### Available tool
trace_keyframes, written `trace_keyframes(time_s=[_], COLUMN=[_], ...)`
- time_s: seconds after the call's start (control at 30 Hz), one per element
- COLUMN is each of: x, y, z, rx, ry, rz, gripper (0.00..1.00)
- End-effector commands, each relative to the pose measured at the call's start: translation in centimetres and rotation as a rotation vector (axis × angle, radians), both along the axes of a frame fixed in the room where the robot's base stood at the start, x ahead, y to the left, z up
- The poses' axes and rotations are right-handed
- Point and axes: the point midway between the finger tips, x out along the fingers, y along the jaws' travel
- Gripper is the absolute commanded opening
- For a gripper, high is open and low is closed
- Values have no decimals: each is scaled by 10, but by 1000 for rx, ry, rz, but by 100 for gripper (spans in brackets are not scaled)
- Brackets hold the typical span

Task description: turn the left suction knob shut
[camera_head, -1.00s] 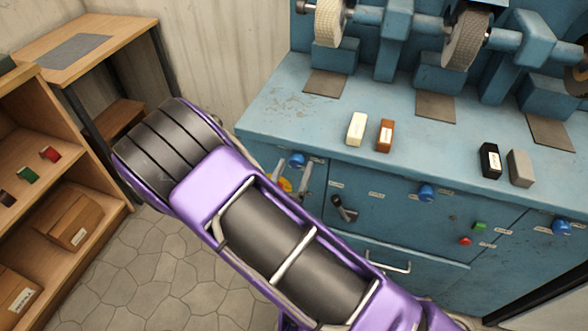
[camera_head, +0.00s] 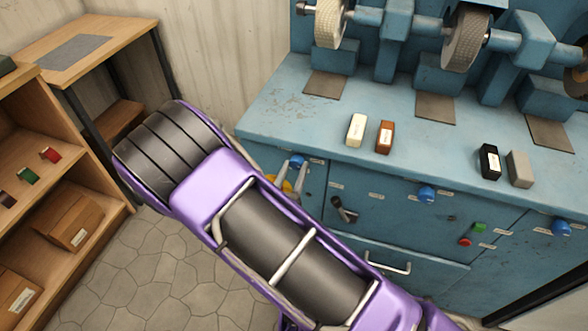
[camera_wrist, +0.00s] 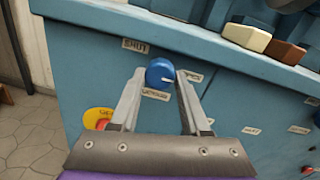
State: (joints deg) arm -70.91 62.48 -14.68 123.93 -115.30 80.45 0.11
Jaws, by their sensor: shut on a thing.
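The left suction knob (camera_wrist: 160,73) is a round blue knob on the blue cabinet front. Its white pointer line is toward the right, on the side of the partly hidden OPEN label (camera_wrist: 192,76). The SHUT label (camera_wrist: 135,45) is to its upper left. In the head view the knob (camera_head: 297,160) shows just under the bench edge, beyond my arm. My gripper (camera_wrist: 160,76) has one finger on each side of the knob and is shut on it. A label below the knob (camera_wrist: 155,94) shows between the fingers.
A yellow plate with a red part (camera_wrist: 98,118) is left of the fingers. Two more blue knobs (camera_head: 427,194) (camera_head: 562,228) and a dark lever switch (camera_head: 343,210) are on the cabinet to the right. Small blocks (camera_head: 356,130) and grinding wheels stand on the bench above.

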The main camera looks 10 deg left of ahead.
Motion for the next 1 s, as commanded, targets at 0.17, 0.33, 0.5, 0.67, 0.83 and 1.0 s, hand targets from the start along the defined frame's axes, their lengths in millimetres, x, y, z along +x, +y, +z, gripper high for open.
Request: trace_keyframes(time_s=[0.17, 0.33, 0.5, 0.67, 0.83, 1.0], x=[0, 0, 0, -1, -1, -1], y=[0, 0, 0, 0, 0, 0], z=[2, 4, 4, 4, 4, 4], rx=[-78, -205, -361, -514, -674, -834], ry=[6, 16, 28, 41, 53, 66], rz=[0, 0, 2, 1, 2, 1], gripper=[0, 0, 0, 0, 0, 0])
